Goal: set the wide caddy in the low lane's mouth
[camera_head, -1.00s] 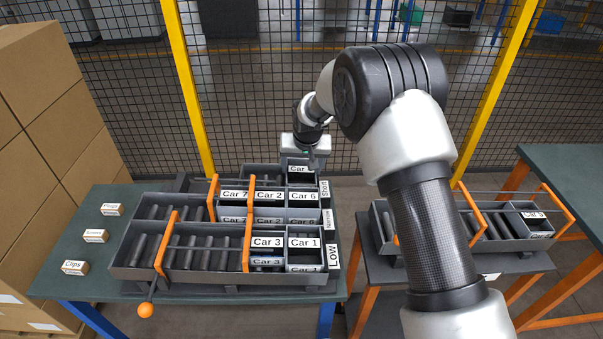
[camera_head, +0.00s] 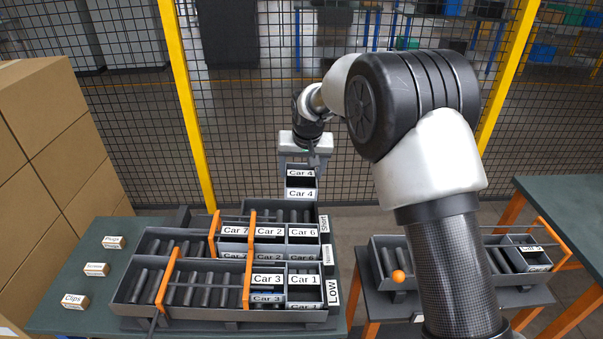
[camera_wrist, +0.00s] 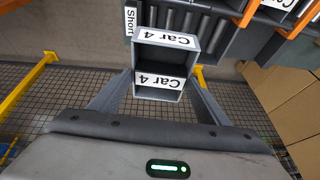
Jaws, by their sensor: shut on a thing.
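My gripper (camera_head: 301,165) is shut on a grey open-topped caddy labelled Car 4 (camera_head: 300,183). The wrist view shows the Car 4 caddy (camera_wrist: 165,68) between both fingers, beside the Short sign. The low lane (camera_head: 195,293) is the front rack, with a LOW sign (camera_head: 332,292) at its right end. Caddies Car 3 (camera_head: 267,281) and Car 1 (camera_head: 303,280) sit in it at that end. I cannot tell which caddy is the wide one.
The middle rack holds Car 7 (camera_head: 234,231), Car 2 (camera_head: 269,232) and Car 6 (camera_head: 303,232). Orange gates (camera_head: 250,260) cross the racks. Small boxes such as Clips (camera_head: 75,300) stand at left. A right-hand table holds another rack (camera_head: 545,255). A mesh fence (camera_head: 250,120) stands behind.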

